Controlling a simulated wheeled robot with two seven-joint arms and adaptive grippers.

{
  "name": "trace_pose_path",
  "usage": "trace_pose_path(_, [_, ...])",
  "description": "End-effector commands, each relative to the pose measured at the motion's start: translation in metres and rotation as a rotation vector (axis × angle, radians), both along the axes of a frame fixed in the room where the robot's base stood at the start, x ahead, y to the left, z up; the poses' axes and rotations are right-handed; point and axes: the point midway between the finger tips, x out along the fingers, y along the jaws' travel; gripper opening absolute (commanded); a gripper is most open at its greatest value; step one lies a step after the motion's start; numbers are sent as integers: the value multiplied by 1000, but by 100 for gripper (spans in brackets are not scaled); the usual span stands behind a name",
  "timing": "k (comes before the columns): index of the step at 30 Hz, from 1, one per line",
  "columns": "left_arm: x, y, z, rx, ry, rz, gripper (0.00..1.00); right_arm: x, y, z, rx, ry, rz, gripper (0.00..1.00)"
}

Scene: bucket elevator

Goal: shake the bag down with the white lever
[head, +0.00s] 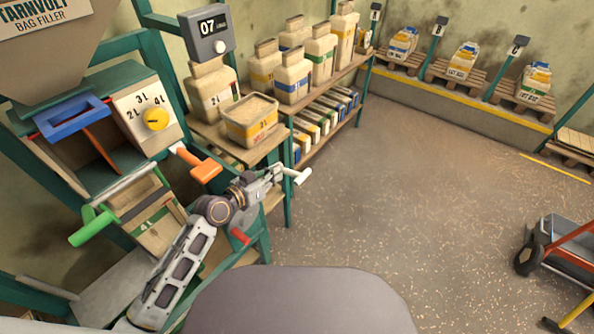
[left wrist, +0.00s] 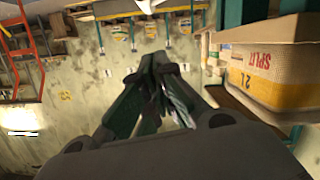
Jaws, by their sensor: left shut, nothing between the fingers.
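The white lever (head: 303,176) sticks out on the right side of the filler frame, its grip pointing toward the open floor. My left gripper (head: 272,178) is right beside it, just to the left of the grip. In the left wrist view the fingers of my left gripper (left wrist: 163,65) are drawn together with nothing held between them. I cannot tell whether they touch the lever. The bag (head: 150,222), tan with a green-marked label, stands in the filler frame, partly hidden by the green handle and my left arm. My right gripper is not in view.
A green handle (head: 92,228), orange handle (head: 205,170), red handle (head: 240,236) and blue handle (head: 72,117) project around the filler. An open tub-like bag (head: 251,120) stands on the bench, close in the left wrist view (left wrist: 265,65).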

Motion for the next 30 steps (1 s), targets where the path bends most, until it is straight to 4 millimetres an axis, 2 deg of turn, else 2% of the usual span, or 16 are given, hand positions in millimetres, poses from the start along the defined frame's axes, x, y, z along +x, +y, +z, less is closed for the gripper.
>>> trace_pose_path(17, [4,-3,0,-2,-2,1,0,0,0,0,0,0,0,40])
trace_pose_path(30, [31,-24,-9,-3,-1,1,0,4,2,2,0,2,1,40])
